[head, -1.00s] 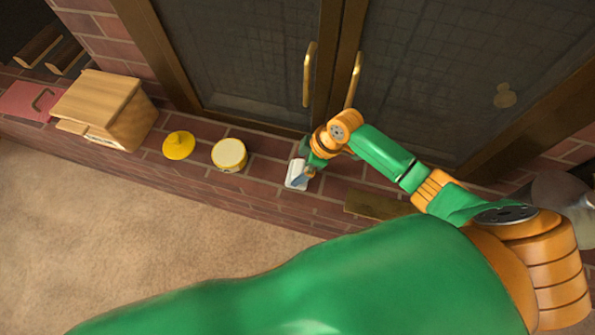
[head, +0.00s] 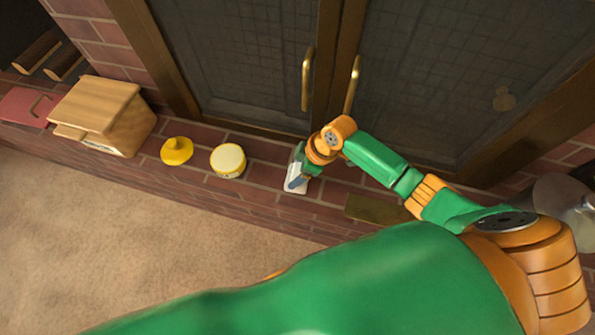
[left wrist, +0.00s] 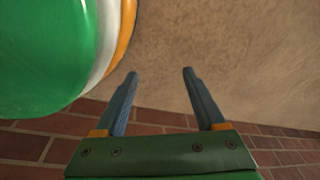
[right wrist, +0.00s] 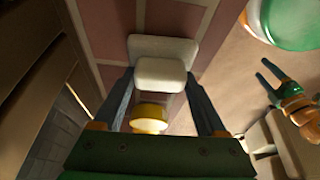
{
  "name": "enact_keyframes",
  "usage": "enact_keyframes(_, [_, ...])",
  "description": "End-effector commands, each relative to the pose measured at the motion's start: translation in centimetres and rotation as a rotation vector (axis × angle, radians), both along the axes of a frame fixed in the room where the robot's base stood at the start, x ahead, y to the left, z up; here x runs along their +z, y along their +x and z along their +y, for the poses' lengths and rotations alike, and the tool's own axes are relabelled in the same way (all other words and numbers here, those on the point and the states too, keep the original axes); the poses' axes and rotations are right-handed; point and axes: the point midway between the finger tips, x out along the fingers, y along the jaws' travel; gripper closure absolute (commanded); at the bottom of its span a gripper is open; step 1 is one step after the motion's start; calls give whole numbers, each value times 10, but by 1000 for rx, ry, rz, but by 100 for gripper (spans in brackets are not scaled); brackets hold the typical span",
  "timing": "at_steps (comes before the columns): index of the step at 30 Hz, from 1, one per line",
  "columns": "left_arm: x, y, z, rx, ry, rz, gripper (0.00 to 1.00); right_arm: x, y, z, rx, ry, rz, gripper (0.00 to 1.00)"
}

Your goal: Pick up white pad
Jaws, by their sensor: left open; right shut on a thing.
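The white pad (head: 291,188) is at the brick hearth ledge, below the door handles in the head view. My right gripper (head: 298,180) reaches down over it and partly hides it. In the right wrist view the pad (right wrist: 160,73) sits between the two fingers, and the right gripper (right wrist: 159,82) is shut on it. I cannot tell whether the pad still touches the bricks. My left gripper (left wrist: 160,75) is open and empty in the left wrist view, with carpet and brick beyond it.
On the ledge to the left stand a round yellow tin (head: 228,160), a yellow lidded piece (head: 177,151), a wooden box (head: 105,112) and a red item (head: 28,103). A brass plate (head: 375,209) lies to the right. Dark screen doors (head: 240,60) stand behind; carpet (head: 120,230) is in front.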

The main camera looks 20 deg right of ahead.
Motion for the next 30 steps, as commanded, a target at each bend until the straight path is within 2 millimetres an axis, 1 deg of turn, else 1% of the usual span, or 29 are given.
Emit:
enact_keyframes(1, [6,-5,5,-1,7,6,28,13,1,0,1,0,-3,84])
enact_keyframes(2, [8,-8,8,0,10,6,28,20,1,0,1,0,-4,84])
enact_keyframes(3, [12,-13,12,0,16,7,28,31,1,0,1,-1,-5,84])
enact_keyframes(5, [17,-21,18,1,23,9,28,46,-4,12,5,3,-4,84])
enact_keyframes(6, [21,-27,22,1,27,10,28,57,-7,21,6,4,-4,84])
enact_keyframes(8, [29,-34,22,-1,26,17,28,75,-12,34,6,4,-5,84])
enact_keyframes(10, [39,-39,15,-7,15,27,28,95,-18,50,6,6,-6,84])
enact_keyframes(12, [42,-43,11,-10,10,35,28,101,-28,72,7,6,-3,84])
enact_keyframes(15, [48,-47,6,-14,3,46,28,111,-38,98,4,6,-3,84])
enact_keyframes(19, [51,-51,3,-17,-1,54,28,119,-47,120,2,4,-2,84])
enact_keyframes(23, [52,-52,2,-18,-2,57,28,122,-51,129,1,2,-1,84])
enact_keyframes(30, [51,-53,2,-18,-2,57,28,122,-51,130,0,0,-1,84])
